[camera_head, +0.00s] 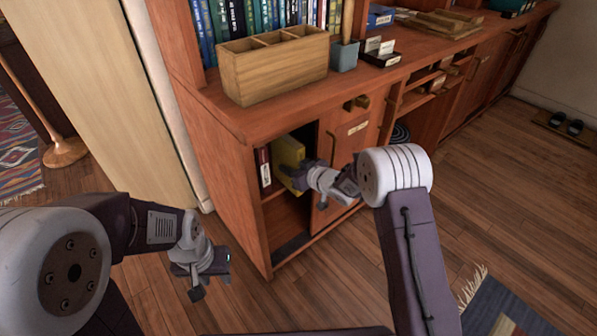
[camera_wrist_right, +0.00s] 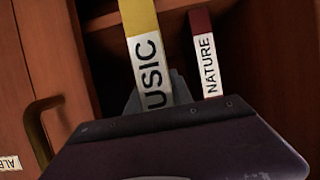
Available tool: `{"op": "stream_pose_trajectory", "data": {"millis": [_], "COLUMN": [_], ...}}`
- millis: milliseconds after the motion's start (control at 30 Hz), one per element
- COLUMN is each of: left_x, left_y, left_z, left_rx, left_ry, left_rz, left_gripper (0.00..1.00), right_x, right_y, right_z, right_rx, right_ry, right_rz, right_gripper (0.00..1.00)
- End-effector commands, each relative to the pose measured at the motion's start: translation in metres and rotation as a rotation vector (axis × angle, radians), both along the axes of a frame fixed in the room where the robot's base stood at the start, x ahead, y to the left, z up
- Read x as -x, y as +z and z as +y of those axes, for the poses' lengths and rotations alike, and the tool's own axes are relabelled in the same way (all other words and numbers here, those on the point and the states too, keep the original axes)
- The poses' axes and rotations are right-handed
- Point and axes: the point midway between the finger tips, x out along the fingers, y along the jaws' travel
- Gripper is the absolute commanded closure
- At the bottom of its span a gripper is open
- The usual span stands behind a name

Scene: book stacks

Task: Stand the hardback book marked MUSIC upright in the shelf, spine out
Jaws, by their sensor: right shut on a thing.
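The MUSIC book is yellow (camera_head: 289,153) and stands upright in the open compartment of the low wooden cabinet, its front part jutting toward the opening. In the right wrist view its spine label (camera_wrist_right: 152,72) faces the camera and reads "USIC", the first letter hidden. My right gripper (camera_head: 298,174) is shut on the book at its spine side. A dark red NATURE book (camera_head: 264,168) stands to the left of it in the head view and also shows in the right wrist view (camera_wrist_right: 204,52). My left gripper (camera_head: 209,284) hangs empty over the floor, its fingers apart.
The cabinet door (camera_head: 340,150) stands just right of the opening, close to my right arm. A wooden divided box (camera_head: 270,75) and a blue-grey cup (camera_head: 344,57) sit on the counter above. The floor in front of the cabinet is clear.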

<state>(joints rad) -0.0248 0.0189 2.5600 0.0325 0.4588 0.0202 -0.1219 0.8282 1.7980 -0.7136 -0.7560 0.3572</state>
Motion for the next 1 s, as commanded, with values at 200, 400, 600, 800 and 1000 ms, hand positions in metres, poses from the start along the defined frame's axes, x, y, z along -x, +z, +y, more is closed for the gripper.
{"op": "stream_pose_trajectory", "data": {"millis": [200, 400, 600, 800, 1000], "left_x": [0.000, 0.000, 0.000, 0.000, 0.000], "left_y": [0.012, 0.022, 0.028, 0.029, 0.029], "left_z": [0.000, 0.000, 0.000, 0.000, 0.000], "left_rx": [0.000, 0.000, 0.000, 0.000, 0.000], "left_ry": [0.000, 0.000, 0.000, 0.000, 0.000], "left_rz": [0.000, 0.000, 0.000, 0.000, 0.000], "left_gripper": [0.64, 0.64, 0.64, 0.64, 0.64], "right_x": [-0.025, -0.047, -0.061, -0.065, -0.065], "right_y": [0.004, 0.004, 0.003, 0.002, 0.002], "right_z": [0.019, 0.035, 0.045, 0.048, 0.048], "right_rx": [-0.001, -0.002, -0.001, -0.002, -0.002], "right_ry": [0.003, 0.002, 0.002, 0.000, 0.000], "right_rz": [-0.004, -0.005, -0.004, -0.004, -0.004], "right_gripper": [1.00, 1.00, 1.00, 1.00, 1.00]}}
